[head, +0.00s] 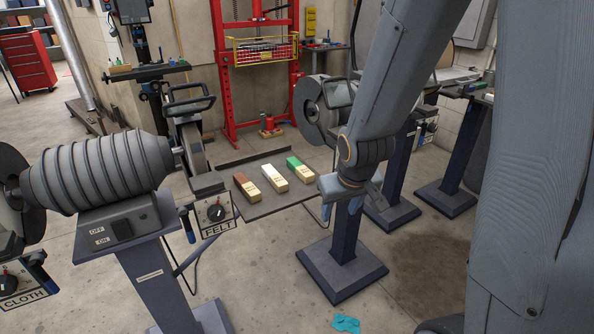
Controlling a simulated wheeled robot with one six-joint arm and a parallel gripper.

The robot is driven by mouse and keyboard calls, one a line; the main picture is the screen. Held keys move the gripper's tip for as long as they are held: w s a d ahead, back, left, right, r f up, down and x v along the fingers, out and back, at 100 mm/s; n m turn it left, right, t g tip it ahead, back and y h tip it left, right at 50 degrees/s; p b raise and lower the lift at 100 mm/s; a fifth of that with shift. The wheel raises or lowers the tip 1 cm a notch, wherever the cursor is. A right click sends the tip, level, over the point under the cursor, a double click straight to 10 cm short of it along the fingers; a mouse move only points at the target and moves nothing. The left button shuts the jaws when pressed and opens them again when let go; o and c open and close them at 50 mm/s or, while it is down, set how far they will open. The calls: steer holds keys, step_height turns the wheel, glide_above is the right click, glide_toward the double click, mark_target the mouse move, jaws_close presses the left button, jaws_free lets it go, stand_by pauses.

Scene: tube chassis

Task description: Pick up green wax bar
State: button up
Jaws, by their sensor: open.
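The green wax bar (295,164) lies on a dark grey shelf (262,205) in the middle of the head view, at the right end of a row of three bars. It has a pale label on its near end. A white bar (269,173) lies to its left, and a brown bar (242,182) lies farther left. My gripper (343,200) is to the right of the green bar in the picture, apart from it. It is open, and nothing shows between its jaws. The fingertips are small and partly hard to make out.
A polishing machine (98,176) with a control box marked FELT (216,212) stands left of the shelf. Another machine's round guard (312,108) is behind my gripper. A pedestal (343,265) stands below my gripper. A teal cloth (346,323) lies on the floor.

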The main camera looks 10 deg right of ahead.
steer(key=w+f+n+t, duration=0.1)
steer(key=w+t, duration=0.2)
steer(key=w, duration=0.5)
steer(key=n+t+y+p, duration=0.1)
steer(key=t+y, duration=0.3)
glide_toward(303, 169)
step_height(303, 169, down, 3)
steer(key=shift+w+d+f, duration=0.1)
steer(key=shift+d+f, duration=0.05)
steer(key=shift+f, duration=0.05)
steer(key=shift+w+a+r+n+t+y+p, duration=0.3)
steer(key=shift+w+a+n+t, duration=0.1)
steer(key=shift+w+t, duration=0.25)
steer(key=shift+r+p+x, duration=0.15)
steer(key=shift+p+x, duration=0.3)
steer(key=shift+x, duration=1.45)
steer(key=shift+r+p+x, duration=0.15)
steer(key=shift+p+x, duration=0.25)
steer(key=shift+x, duration=1.5)
steer(key=shift+w, duration=0.1)
steer(key=c, duration=1.1)
